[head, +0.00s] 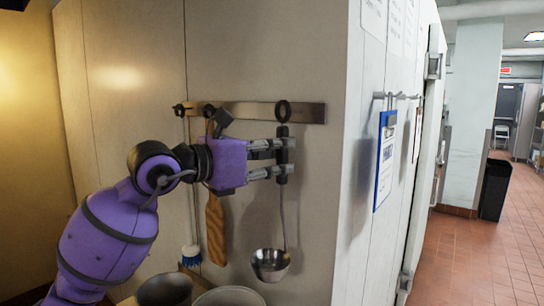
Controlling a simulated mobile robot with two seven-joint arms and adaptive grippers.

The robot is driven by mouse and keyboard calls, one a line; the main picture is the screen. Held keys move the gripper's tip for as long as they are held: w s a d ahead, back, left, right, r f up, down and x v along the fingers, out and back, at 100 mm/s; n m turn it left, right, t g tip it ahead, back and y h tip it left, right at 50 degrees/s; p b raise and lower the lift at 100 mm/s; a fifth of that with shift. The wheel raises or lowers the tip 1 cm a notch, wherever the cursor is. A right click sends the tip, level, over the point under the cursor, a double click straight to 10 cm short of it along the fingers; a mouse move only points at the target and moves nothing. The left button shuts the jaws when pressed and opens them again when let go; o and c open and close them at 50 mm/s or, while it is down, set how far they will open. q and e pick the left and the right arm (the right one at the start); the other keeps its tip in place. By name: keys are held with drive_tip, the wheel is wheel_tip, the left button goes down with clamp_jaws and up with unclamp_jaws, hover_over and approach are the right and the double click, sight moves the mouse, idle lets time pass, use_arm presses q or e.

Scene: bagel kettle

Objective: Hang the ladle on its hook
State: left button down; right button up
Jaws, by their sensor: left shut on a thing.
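The ladle (270,265) hangs upright, with a steel bowl at the bottom, a thin shaft and a black handle topped by a black loop. My left gripper (284,158) comes in from the left and is shut on the black handle. The loop overlaps the right part of the metal wall rail (312,113) in the head view. The ladle's hook cannot be made out, and I cannot tell whether the loop is on it or in front of it. My right gripper is not in view.
A wooden-handled tool (215,232) and a blue-and-white brush (191,256) hang left of the ladle, partly behind my arm. Pots (165,290) stand below. A blue clipboard (385,160) hangs around the wall corner at right. The wall right of the ladle is clear.

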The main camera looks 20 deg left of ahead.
use_arm(q)
drive_tip(key=shift+w+d, duration=0.25)
drive_tip(key=shift+w, duration=0.5)
drive_tip(key=shift+w+d+f, duration=0.2)
drive_tip(key=shift+w+f, duration=0.15)
drive_tip(key=shift+w, duration=0.1)
drive_tip(key=c, duration=1.6)
unclamp_jaws()
drive_tip(key=shift+f, duration=0.1)
